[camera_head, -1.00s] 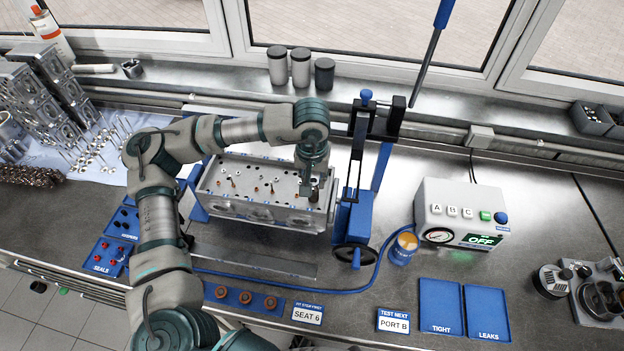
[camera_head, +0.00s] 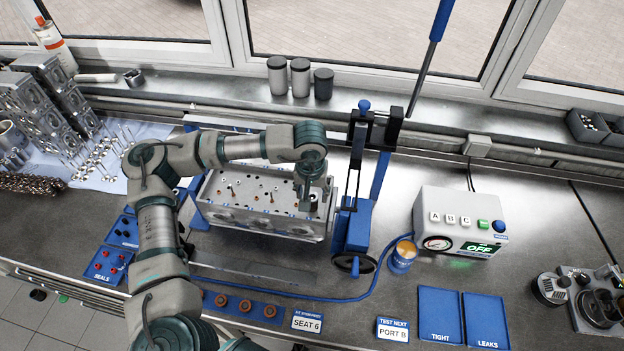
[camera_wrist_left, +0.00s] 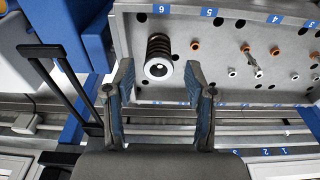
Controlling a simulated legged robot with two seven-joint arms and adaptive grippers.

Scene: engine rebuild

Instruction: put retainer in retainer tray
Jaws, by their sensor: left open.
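My left gripper (camera_head: 303,200) is over the right end of the grey cylinder head (camera_head: 262,220). In the left wrist view the gripper (camera_wrist_left: 159,68) is open, with a finger on each side of a dark coil spring (camera_wrist_left: 157,46) near mark 6. A pale ring-shaped retainer (camera_wrist_left: 158,71) caps the spring. The fingers look apart from it; their height above it is unclear. Small blue trays (camera_head: 122,231) lie left of the head, one marked SEALS; I cannot read a retainer label. My right gripper is not in view.
A blue lever press (camera_head: 353,225) stands right of the head. A blue strip with several orange rings (camera_head: 245,306) lies in front. Right are a tester box (camera_head: 460,222), a small cup (camera_head: 403,256) and empty TIGHT (camera_head: 440,310) and LEAKS (camera_head: 484,315) trays. Stem-like parts crowd the left.

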